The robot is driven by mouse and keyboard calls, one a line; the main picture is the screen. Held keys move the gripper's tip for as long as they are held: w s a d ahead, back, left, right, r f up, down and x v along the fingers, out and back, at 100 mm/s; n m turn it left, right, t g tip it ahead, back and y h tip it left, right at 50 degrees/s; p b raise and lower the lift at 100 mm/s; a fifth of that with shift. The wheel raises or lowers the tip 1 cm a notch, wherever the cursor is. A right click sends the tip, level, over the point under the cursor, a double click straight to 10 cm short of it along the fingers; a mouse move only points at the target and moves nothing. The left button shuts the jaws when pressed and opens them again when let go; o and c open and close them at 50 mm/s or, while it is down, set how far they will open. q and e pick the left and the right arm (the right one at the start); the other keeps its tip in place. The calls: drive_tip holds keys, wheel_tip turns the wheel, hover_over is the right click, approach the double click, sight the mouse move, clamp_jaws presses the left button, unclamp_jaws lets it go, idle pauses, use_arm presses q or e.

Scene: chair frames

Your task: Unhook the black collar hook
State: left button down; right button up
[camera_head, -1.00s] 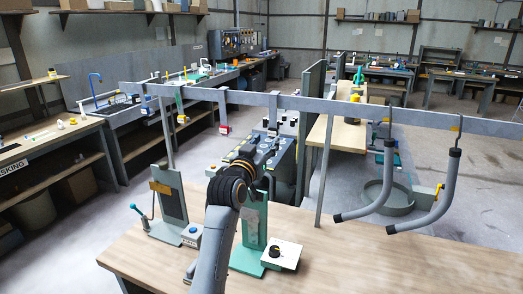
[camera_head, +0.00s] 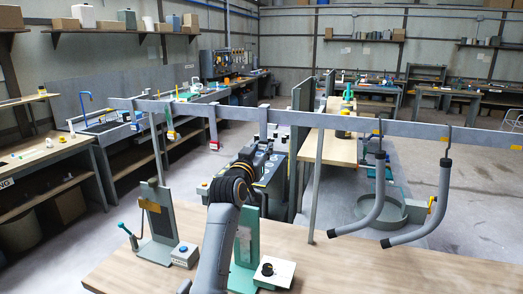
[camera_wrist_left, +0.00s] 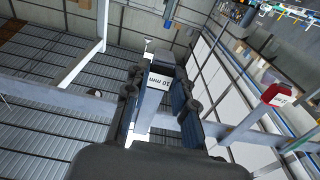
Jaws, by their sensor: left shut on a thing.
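In the head view my left gripper (camera_head: 264,148) is just below the grey rail, beside a grey hanger piece (camera_head: 263,116) on it. In the left wrist view the gripper (camera_wrist_left: 158,105) is shut on a grey strip-like piece (camera_wrist_left: 150,108) with a white printed label and a dark block at its top. I cannot tell whether this piece is the black collar hook, or how it sits on the rail. Two grey bent tubes (camera_head: 370,205) (camera_head: 428,210) with black ends hang at right from thin dark hooks. My right gripper is not in view.

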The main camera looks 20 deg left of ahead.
use_arm(q)
drive_tip(key=shift+r+p, duration=0.75)
drive_tip(key=shift+r, duration=0.2)
idle(0.4)
drive_tip(key=shift+s+a+p, duration=0.1)
drive_tip(key=shift+s+p, duration=0.55)
drive_tip(key=shift+s, duration=0.85)
drive_tip(key=shift+s+r+p, duration=0.2)
drive_tip(key=shift+s+p, duration=0.25)
drive_tip(key=shift+s, duration=0.4)
drive_tip(key=shift+s+r+p, duration=0.15)
drive_tip(key=shift+s+p, duration=0.35)
drive_tip(key=shift+s, duration=0.3)
drive_tip(key=shift+s+r+p, duration=0.2)
drive_tip(key=shift+s+p, duration=0.25)
drive_tip(key=shift+s, duration=0.4)
